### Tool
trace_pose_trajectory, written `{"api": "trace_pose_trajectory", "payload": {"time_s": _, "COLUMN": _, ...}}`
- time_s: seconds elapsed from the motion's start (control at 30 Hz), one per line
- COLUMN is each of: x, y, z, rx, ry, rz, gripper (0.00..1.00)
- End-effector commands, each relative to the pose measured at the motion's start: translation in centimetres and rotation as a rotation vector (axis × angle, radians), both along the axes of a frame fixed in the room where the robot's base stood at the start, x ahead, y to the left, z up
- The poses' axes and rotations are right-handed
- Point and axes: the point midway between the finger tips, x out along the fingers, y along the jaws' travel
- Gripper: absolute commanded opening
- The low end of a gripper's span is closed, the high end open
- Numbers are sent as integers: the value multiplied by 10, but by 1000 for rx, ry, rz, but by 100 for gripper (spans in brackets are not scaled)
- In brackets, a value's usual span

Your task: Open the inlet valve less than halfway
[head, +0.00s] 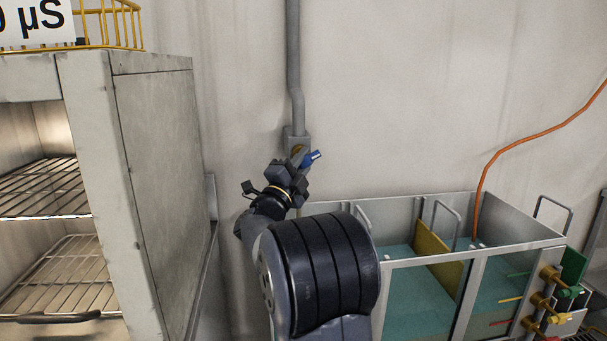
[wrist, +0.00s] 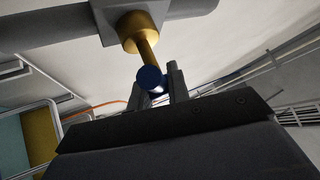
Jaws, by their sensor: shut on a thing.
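The inlet valve is on a grey pipe (head: 295,60) that runs down the back wall. It has a brass body (wrist: 138,32) and a blue lever handle (head: 313,157). In the head view the handle points to the right and slightly upward from the valve. My gripper (head: 290,174) is at the valve, just below and left of the handle's visible end. In the wrist view the round blue end of the handle (wrist: 151,78) sits between my gripper's fingers (wrist: 158,88), which are shut on it. My gripper hides part of the valve in the head view.
A grey cabinet (head: 165,170) with open wire shelves stands close on the left. A glass-sided tank (head: 420,292) with a metal rim stands on the right, with brass valves and coloured levers at its right end. An orange cable (head: 510,146) hangs into the tank.

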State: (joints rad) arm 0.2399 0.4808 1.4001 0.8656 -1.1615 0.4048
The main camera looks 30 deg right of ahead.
Motion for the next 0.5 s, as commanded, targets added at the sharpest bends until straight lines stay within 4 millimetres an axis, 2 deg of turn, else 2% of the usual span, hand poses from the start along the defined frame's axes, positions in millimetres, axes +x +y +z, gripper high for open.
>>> {"api": "trace_pose_trajectory", "payload": {"time_s": 0.4, "x": 0, "y": 0, "z": 0, "rx": -24, "ry": 13, "rz": -2, "gripper": 0}}
{"api": "trace_pose_trajectory", "payload": {"time_s": 0.43, "x": 0, "y": 0, "z": 0, "rx": -22, "ry": 13, "rz": -2, "gripper": 19}}
{"api": "trace_pose_trajectory", "payload": {"time_s": 0.5, "x": 0, "y": 0, "z": 0, "rx": -22, "ry": 13, "rz": -2, "gripper": 25}}
